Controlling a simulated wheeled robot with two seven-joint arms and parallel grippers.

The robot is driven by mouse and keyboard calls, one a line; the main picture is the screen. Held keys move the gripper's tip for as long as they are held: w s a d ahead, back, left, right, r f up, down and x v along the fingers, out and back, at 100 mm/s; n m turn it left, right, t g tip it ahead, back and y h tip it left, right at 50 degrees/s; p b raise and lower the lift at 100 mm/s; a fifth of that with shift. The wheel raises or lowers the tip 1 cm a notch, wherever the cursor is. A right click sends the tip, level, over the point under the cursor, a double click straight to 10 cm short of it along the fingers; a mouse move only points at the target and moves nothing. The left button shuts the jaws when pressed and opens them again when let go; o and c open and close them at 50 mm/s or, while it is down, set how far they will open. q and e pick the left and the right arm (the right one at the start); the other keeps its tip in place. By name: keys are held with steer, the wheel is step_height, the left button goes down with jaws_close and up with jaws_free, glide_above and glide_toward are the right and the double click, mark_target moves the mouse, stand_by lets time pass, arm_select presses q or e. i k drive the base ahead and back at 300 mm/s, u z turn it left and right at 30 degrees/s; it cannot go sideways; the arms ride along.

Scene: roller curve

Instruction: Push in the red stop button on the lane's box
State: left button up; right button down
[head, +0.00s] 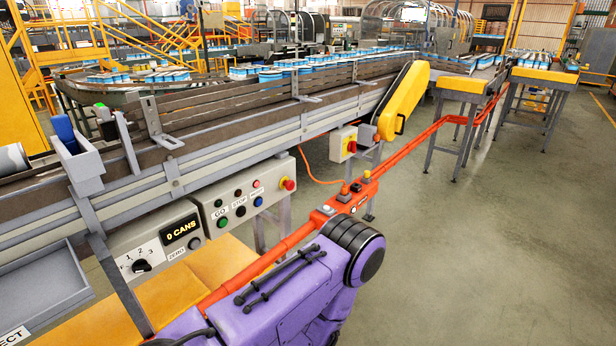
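The grey control box (246,196) hangs under the lane's side rail, with labels that read GO and STOP and a third too small to read. A small red round piece (256,183) is on the front face, in the upper row. A green button (222,223), a black button (240,211) and a blue button (258,201) form the lower row. Nothing touches the box's buttons. Neither gripper shows; a purple arm link of mine fills the bottom middle, below and right of the box.
A counter box (155,245) reading 0 CANS with a dial is left of the control box. An orange-red rail (418,140) with small fittings runs diagonally past the boxes. Another box with a red knob (351,146) stands farther back. Open floor lies right.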

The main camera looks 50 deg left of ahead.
mark_target(290, 186)
steer(key=u, duration=0.45)
steer(key=i, duration=1.05)
steer(key=u, duration=1.55)
steer(key=i, duration=0.8)
steer(key=u, duration=0.6)
